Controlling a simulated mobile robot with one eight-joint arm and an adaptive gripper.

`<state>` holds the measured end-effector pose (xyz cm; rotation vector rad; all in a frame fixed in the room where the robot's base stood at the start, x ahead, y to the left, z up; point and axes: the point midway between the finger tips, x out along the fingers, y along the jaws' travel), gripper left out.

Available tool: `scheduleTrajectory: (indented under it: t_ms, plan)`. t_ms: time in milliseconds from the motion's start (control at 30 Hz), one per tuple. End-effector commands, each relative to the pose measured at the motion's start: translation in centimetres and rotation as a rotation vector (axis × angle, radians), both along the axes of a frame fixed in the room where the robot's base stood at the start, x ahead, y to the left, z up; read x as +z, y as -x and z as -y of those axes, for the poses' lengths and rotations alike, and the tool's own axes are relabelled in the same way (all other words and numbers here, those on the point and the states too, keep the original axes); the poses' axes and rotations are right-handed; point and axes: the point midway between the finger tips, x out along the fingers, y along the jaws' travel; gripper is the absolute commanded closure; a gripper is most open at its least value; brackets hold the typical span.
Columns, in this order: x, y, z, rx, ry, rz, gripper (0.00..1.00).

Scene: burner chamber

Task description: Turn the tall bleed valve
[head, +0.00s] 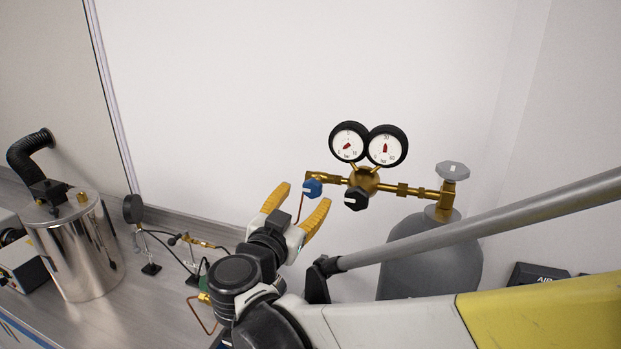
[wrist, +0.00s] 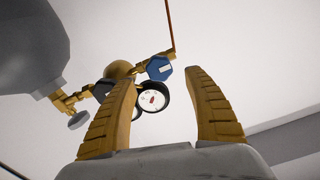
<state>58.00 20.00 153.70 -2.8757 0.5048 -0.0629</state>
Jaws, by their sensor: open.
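No valve here is marked as the tall bleed valve, so I cannot tell which it is. A blue knob (head: 312,188) sits on the left end of a brass regulator (head: 363,180), with a black knob (head: 356,199) to its right. A grey faceted knob (head: 452,171) tops the grey cylinder. My gripper (head: 300,207) is open and empty, with yellow fingers pointing up toward the blue knob. In the wrist view, the blue knob (wrist: 159,67) shows beyond the gap between the fingertips (wrist: 158,84), and the grey knob (wrist: 79,119) lies left. Contact is not visible.
Two round gauges (head: 367,145) top the regulator. The grey cylinder (head: 432,255) stands right, partly behind my arm. A shiny metal vessel (head: 78,250) and small brass fittings (head: 196,241) with thin tubes stand on the bench at left. The white wall behind is bare.

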Motion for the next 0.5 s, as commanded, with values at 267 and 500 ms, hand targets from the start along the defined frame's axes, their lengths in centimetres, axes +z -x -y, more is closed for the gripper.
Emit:
scheduleTrajectory:
  t_ms: [267, 500]
  plan:
    - [0.1, -4.0, 1.5, -0.002, 0.0, -0.002, 0.39]
    - [0.0, -4.7, 1.7, -0.001, 0.001, -0.001, 0.39]
